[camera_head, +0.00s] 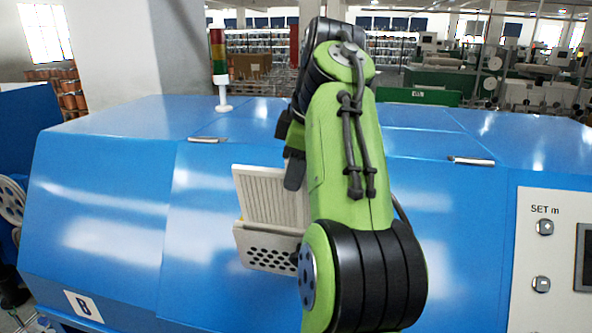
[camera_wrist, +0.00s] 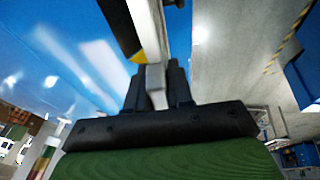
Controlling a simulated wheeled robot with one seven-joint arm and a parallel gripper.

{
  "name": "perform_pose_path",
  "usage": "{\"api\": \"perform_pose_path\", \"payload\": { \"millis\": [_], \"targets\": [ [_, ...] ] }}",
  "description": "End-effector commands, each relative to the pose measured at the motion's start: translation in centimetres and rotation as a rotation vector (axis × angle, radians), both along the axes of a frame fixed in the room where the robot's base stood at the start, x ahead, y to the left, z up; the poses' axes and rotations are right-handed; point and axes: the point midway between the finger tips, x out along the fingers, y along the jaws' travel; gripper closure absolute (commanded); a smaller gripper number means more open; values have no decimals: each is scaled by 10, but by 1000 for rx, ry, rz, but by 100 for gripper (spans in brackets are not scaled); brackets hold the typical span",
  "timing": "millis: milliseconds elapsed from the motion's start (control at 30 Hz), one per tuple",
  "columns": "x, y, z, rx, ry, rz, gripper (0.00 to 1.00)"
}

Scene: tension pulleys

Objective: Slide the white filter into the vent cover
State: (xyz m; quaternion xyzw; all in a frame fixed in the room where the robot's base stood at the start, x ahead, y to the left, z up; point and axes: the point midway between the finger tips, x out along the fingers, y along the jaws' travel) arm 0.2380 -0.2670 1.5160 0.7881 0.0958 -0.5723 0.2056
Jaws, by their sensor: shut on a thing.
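The white filter (camera_head: 268,194), a ribbed pale panel, stands slightly tilted against the front of the blue machine in the head view. Its lower edge is at the top opening of the vent cover (camera_head: 262,247), a pale holder with rows of dark holes. It looks partly inside, but how deep I cannot tell. My gripper (camera_head: 294,172) is at the filter's upper right, largely hidden by my green arm. In the wrist view my gripper (camera_wrist: 157,88) is shut on a narrow pale part of the filter (camera_wrist: 149,35), seen edge-on. The vent cover's right side is hidden by my arm.
The blue machine (camera_head: 110,205) fills the foreground, with a sloping front and handles on top. A signal light (camera_head: 219,70) stands on it at the back. A control panel (camera_head: 550,260) is at the right. The front left of the vent cover is clear.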

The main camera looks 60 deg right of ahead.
Motion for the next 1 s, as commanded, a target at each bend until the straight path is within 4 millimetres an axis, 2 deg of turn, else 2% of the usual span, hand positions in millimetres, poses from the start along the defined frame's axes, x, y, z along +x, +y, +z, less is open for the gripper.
{"api": "perform_pose_path", "payload": {
  "millis": [800, 1000],
  "targets": [
    [1, 0, 0, -1, 0, 0, 100],
    [1, -1, -7, 0, -1, 1, 100]
  ]
}}
